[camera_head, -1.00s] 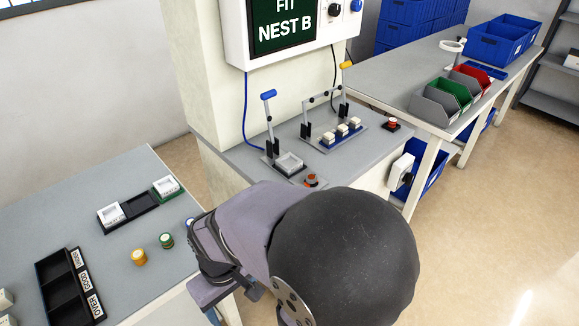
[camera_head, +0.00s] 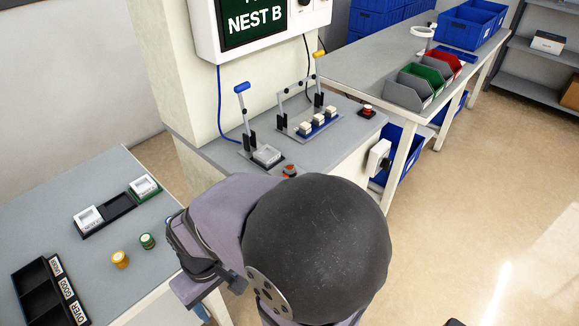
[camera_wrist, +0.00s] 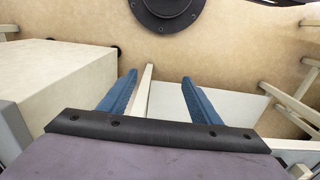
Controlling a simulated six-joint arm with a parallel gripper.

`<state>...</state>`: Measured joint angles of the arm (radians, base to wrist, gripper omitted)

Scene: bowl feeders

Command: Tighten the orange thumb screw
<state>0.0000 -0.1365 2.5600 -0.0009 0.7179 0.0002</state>
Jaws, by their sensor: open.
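A small orange-red knob (camera_head: 289,171) stands at the front edge of the grey bench, beside the grey nest (camera_head: 266,156). It looks like the orange thumb screw, but it is small and partly cut off by my arm. I cannot tell how tight it is. My gripper (camera_wrist: 158,78) shows in the wrist view with its two blue fingers spread and nothing between them. It points toward the floor and bench legs, away from the knob. The knob is not visible in the wrist view.
A blue-handled clamp (camera_head: 242,102) and a yellow-handled one (camera_head: 319,66) rise from the bench. Another red knob (camera_head: 367,110) sits farther back.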

